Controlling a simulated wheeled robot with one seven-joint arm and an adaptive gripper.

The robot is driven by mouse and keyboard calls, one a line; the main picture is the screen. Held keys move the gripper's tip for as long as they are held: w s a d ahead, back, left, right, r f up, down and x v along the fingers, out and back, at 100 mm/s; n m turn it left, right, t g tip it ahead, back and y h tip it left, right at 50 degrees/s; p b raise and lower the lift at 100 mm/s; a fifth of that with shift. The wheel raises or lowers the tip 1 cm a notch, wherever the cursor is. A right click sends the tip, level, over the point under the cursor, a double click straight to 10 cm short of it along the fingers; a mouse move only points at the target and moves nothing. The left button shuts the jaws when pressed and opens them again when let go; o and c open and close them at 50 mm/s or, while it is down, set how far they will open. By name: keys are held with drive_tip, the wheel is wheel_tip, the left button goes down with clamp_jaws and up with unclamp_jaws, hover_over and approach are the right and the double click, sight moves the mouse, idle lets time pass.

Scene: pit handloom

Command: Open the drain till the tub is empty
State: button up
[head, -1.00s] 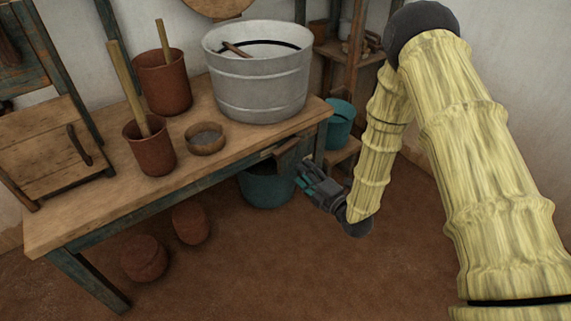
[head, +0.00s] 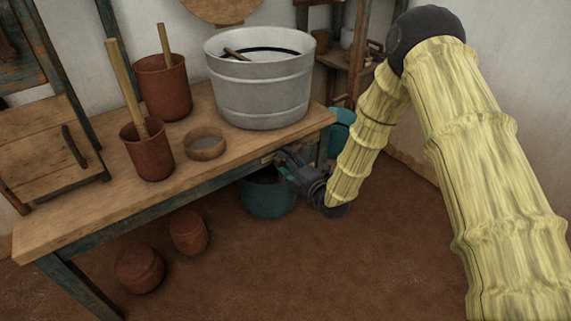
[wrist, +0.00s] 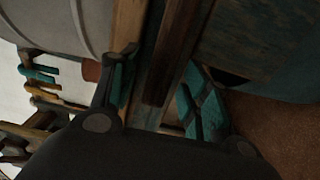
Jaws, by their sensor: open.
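The grey metal tub (head: 262,95) stands on the right end of the wooden table; a dark liquid line and a stick show inside it. Its wall also shows at the upper left of the wrist view (wrist: 65,25). My gripper (head: 284,163) is at the table's front edge, below the tub. In the wrist view my gripper (wrist: 160,95) has its two teal-padded fingers apart, with a dark wooden bar (wrist: 172,50) between them. I cannot tell whether they touch it, or whether the bar is the drain. A teal bucket (head: 268,200) stands on the floor beneath.
The table (head: 90,215) also holds two brown pots (head: 148,158) (head: 165,90) with sticks and a small round bowl (head: 205,145). Two brown lidded pots (head: 138,270) (head: 190,232) sit on the floor. A shelf stands behind, right. The floor in front is clear.

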drive_tip(key=shift+w+a, duration=0.2)
drive_tip(key=shift+w, duration=0.05)
drive_tip(key=shift+c, duration=0.3)
clamp_jaws()
drive_tip(key=shift+d, duration=0.1)
